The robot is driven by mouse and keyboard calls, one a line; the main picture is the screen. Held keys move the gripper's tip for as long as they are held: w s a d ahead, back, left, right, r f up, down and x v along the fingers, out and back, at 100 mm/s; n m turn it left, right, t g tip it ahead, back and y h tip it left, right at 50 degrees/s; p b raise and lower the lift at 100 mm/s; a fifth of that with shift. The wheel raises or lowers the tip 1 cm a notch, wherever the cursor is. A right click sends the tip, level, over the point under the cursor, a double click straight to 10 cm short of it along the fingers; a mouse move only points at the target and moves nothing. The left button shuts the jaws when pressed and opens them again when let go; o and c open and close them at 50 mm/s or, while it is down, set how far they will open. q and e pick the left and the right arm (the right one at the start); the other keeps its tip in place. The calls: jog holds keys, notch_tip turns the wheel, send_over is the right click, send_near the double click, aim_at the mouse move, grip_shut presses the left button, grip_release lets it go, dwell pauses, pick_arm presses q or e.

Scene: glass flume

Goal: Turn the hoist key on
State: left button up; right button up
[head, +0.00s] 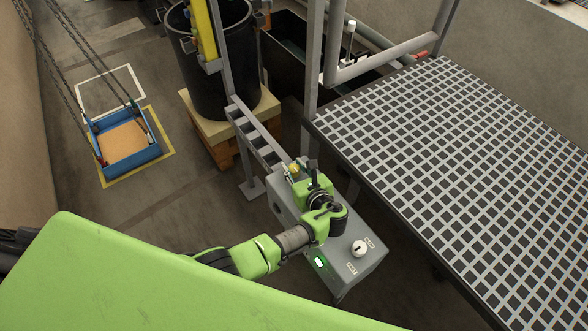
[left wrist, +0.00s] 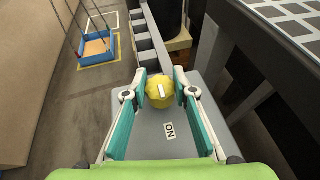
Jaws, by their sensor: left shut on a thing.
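An ON label (left wrist: 170,130) lies on the box just below the knob. My left gripper (left wrist: 160,80) is shut on the knob, one finger at each side. In the head view a bit of the yellow knob (head: 294,168) shows at the far end of the box (head: 345,275), beside my left gripper (head: 303,168). My right gripper is out of view.
A white knob (head: 358,248) and a lit green switch (head: 319,262) are on the box's near end. A grated platform (head: 460,160) is close on the right. A black barrel (head: 215,85) stands behind; a blue tray (head: 130,165) on chains is at the left.

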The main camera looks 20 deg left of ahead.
pick_arm(q)
jog(key=shift+w+a+r, duration=0.1)
jog(key=shift+w+r, duration=0.05)
dwell(0.3)
jog(key=o, duration=1.1)
jog(key=v, duration=1.2)
